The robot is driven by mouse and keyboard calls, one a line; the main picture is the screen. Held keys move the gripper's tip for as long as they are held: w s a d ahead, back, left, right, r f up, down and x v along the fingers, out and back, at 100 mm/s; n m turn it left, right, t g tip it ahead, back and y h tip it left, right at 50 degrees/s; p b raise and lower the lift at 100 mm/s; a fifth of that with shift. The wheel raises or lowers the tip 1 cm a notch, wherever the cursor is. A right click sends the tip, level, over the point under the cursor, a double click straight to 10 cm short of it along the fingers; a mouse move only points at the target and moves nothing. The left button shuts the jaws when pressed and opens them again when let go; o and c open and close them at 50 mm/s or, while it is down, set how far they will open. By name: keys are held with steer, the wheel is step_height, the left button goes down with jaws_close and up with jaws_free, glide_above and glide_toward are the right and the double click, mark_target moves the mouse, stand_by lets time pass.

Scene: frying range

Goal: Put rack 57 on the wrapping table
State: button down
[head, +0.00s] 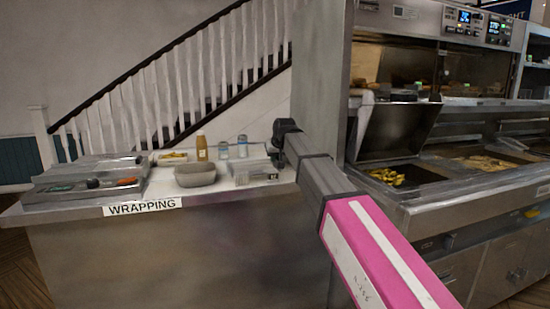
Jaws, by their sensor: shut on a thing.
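The wrapping table (75,213) is a grey counter with a pale top and a "WRAPPING" sign on its front edge. A small, light grey rack (248,178) is over the right part of the table top, with a small label at its front right; the label is too small to read. My gripper (277,157), dark and partly hidden by its own body, is at the right end of the rack and shut on it. The rack looks level and at or just above the table top; I cannot tell whether it touches.
A grey bowl (195,175) stands close left of the rack. A brown bottle (202,149) and two small jars (242,146) stand behind. Metal equipment (82,185) fills the table's left end. A steel panel (316,85) and the frying range (470,185) stand to the right.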

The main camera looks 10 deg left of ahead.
steer(key=c, duration=1.2)
jaws_free()
steer(key=shift+r, duration=0.1)
steer(key=v, duration=1.2)
